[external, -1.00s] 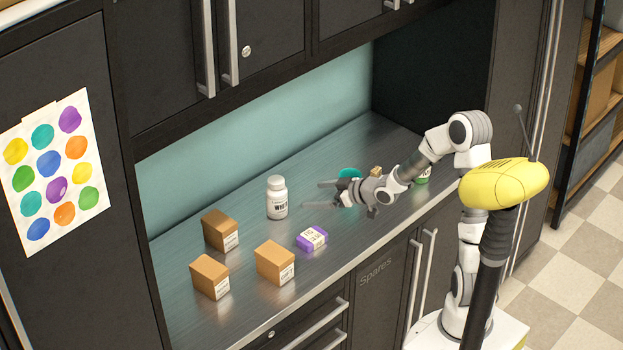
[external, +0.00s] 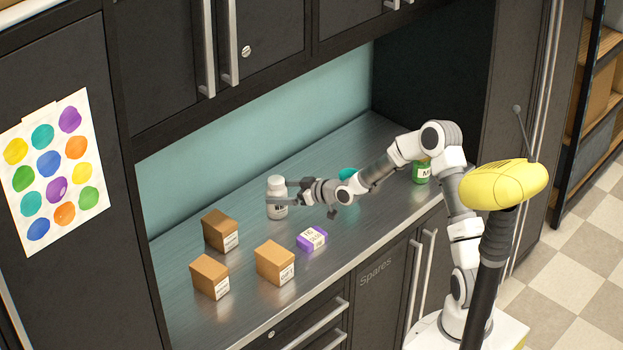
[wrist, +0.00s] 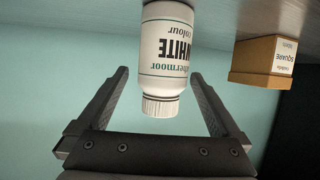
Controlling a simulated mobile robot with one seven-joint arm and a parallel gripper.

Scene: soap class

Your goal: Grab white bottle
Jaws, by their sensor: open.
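The white bottle (external: 277,188) stands upright on the steel counter in the external view. In the wrist view the white bottle (wrist: 166,60) appears upside down, with its ribbed cap towards me and "WHITE colour" on its label. My gripper (external: 279,193) is at the bottle in the external view, its fingers partly overlapping it. In the wrist view my gripper (wrist: 158,78) is open, with one finger to each side of the bottle and visible gaps between. The far side of the bottle is hidden.
Three brown boxes (external: 275,263) and a purple box (external: 312,239) stand in front and to the left on the counter (external: 190,325). A green container (external: 422,173) and a teal item (external: 348,174) are to the right. The teal back wall (external: 200,185) is behind.

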